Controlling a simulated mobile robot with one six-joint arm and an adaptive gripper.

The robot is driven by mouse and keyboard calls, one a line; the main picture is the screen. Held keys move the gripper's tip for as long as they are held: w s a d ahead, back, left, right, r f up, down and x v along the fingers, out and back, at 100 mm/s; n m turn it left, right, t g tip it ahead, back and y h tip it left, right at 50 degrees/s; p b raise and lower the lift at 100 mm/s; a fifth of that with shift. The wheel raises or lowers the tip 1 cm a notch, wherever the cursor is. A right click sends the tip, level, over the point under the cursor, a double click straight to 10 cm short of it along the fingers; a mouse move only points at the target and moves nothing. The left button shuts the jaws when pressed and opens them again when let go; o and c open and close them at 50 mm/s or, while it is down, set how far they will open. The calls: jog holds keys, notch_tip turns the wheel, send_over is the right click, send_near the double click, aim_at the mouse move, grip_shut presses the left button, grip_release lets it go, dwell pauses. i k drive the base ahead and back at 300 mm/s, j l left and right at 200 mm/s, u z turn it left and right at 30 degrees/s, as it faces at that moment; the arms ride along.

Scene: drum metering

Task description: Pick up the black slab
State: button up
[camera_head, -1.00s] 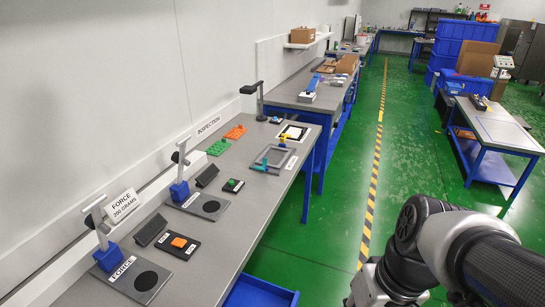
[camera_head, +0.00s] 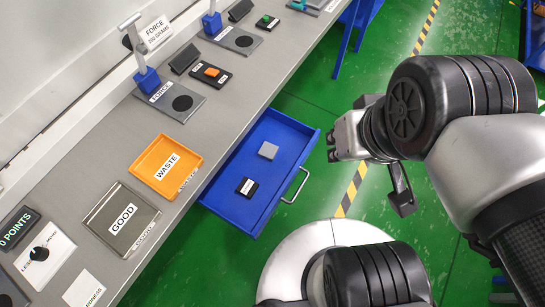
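A small black slab (camera_head: 248,187) with a white label lies flat in the open blue drawer (camera_head: 228,193), near its front left. A grey square block (camera_head: 268,150) lies in the same drawer, farther back and apart from it. My gripper (camera_head: 332,147) is to the right of the drawer, above the green floor in the picture, apart from the slab. It is seen from the side and small, so I cannot tell whether its fingers are open or shut. Nothing shows held in it.
The drawer's metal handle (camera_head: 296,186) sticks out toward my base. On the grey bench are an orange WASTE tray (camera_head: 150,155), a GOOD tray (camera_head: 103,233), a FORCE stand (camera_head: 146,80) and a black pad with an orange block (camera_head: 211,72). Green floor lies right of the drawer.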

aim_at(247, 187)
jog(key=j+u, duration=0.15)
jog(key=u, duration=0.65)
jog(key=l+u, duration=0.15)
